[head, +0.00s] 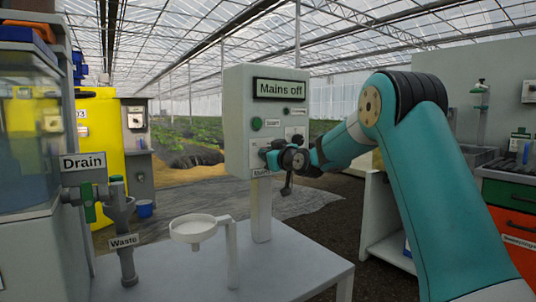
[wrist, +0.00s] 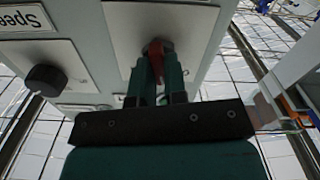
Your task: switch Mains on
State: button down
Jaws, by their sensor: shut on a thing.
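A pale grey control box (head: 236,110) stands on a post, and its display (head: 281,89) reads "Mains off". My gripper (head: 268,157) is at the lower part of the box's front, just above a small label that seems to read "Mains". In the wrist view my gripper (wrist: 157,65) is shut on a red switch handle (wrist: 155,48) on a light plate (wrist: 118,30). The fingers cover both sides of the handle, so only its middle shows. In the head view my gripper hides the handle.
A black knob (wrist: 46,80) beside a "Spee..." label is near the switch plate. A white round funnel-like dish (head: 196,229) stands on the grey bench (head: 180,285). A tank with "Drain" and "Waste" labels stands left.

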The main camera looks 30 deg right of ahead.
jog(key=shift+d+m+p, duration=0.1)
jog(key=shift+m+p, duration=2.15)
jog(key=shift+m, duration=3.45)
jog(key=shift+f, duration=0.1)
jog(key=c, duration=1.2)
grip_release()
jog(key=shift+o, duration=0.2)
